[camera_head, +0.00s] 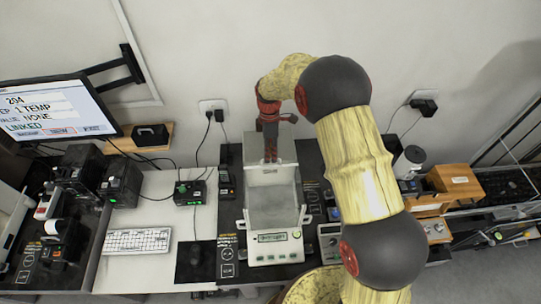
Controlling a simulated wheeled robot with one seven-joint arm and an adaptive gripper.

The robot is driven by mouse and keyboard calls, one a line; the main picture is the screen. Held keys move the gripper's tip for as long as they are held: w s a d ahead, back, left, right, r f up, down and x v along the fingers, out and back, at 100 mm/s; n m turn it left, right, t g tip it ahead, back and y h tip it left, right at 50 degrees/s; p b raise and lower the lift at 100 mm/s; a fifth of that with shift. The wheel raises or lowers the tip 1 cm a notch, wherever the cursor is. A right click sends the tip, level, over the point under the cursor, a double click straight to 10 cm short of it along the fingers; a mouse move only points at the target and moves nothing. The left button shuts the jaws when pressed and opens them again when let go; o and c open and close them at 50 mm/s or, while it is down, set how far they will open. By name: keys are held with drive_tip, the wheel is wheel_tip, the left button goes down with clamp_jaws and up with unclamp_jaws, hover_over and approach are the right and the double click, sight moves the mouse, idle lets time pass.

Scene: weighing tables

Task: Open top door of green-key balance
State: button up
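The balance (276,251) stands on a dark slab in the middle of the view, with a small green display and keys on its pale front panel. Its clear draft chamber (272,205) rises behind the panel. My gripper (270,156) is red and dark and points down over the back part of the chamber top. Its fingertips are small here, so I cannot tell whether they touch the top door or how far apart they are. The exact position of the top door is hard to make out through the clear panes.
My arm arches over the right side of the balance. A small grey device (329,240) stands close on its right. A keyboard (137,241) and a monitor (52,108) are at the left. A wooden box (455,184) is at the right. The wall is close behind.

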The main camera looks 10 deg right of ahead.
drive_tip(key=o, duration=0.5)
drive_tip(key=shift+c, duration=0.2)
wheel_tip(320, 180, up, 12)
drive_tip(key=w, duration=0.2)
drive_tip(key=shift+w, duration=0.15)
drive_tip(key=shift+f, duration=0.15)
idle(0.4)
